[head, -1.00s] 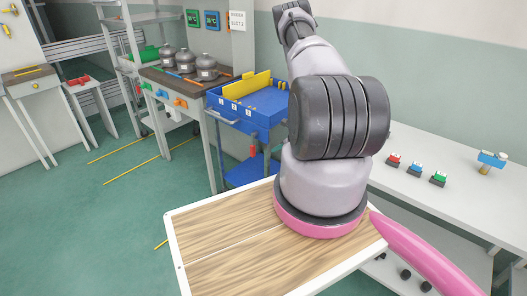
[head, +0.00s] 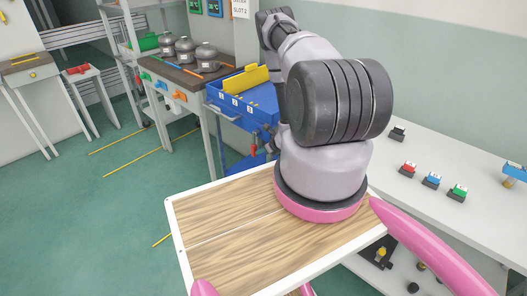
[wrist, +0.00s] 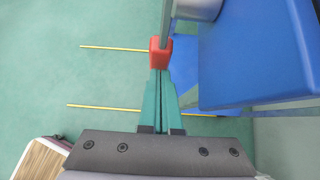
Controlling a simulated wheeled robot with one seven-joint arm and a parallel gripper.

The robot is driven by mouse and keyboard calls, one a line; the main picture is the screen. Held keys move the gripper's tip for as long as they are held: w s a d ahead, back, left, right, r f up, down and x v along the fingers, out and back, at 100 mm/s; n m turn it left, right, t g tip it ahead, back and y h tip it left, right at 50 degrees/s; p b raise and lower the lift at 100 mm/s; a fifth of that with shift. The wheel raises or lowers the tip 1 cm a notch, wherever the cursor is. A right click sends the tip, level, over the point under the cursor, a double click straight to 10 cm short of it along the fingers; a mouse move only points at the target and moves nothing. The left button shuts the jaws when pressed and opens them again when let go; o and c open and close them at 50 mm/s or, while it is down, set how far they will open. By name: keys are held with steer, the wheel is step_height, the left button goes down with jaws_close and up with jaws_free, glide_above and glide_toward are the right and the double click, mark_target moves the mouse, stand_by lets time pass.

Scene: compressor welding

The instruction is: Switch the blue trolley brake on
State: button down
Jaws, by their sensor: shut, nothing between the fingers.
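The blue trolley (head: 228,112) stands beyond my wooden-topped base, its right side hidden behind my arm. Its blue body (wrist: 265,55) fills the right of the wrist view. A red block, apparently the brake handle (wrist: 160,53), sits on a grey bar beside the trolley. A small red part (head: 254,144) also shows below the trolley's tray in the head view. My gripper (wrist: 160,74) is shut and empty, its teal fingers pointing at the red block. The fingertips overlap its lower edge in the picture; I cannot tell whether they touch. In the head view the gripper is hidden.
A workbench (head: 180,72) with grey domed parts stands left of the trolley. A white table (head: 420,140) with red, blue and green buttons is on the right. Green floor (head: 100,200) with yellow lines is open at the left.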

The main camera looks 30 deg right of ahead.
mark_target(256, 150)
steer(key=shift+w+f, duration=0.1)
stand_by(0.3)
steer(key=w+t+y, duration=0.1)
steer(key=t, duration=0.1)
steer(key=w+a+t, duration=0.1)
steer(key=w+t, duration=0.1)
steer(key=w+f+t+y, duration=0.1)
steer(key=t, duration=0.1)
steer(key=shift+w+a+t+y, duration=0.25)
steer(key=shift+a+t+y, duration=0.05)
steer(key=shift+t, duration=0.1)
steer(key=shift+w+a+r+t+y, duration=0.15)
steer(key=shift+w+a+r+t, duration=0.25)
steer(key=shift+w, duration=0.4)
steer(key=shift+w+a+r+t+y, duration=0.2)
steer(key=shift+w+r+t, duration=0.15)
steer(key=shift+w+t, duration=0.3)
steer(key=shift+w+a+r+t+y, duration=0.15)
steer(key=shift+w+a+r+t, duration=0.2)
steer(key=shift+w, duration=0.55)
steer(key=shift+s, duration=0.1)
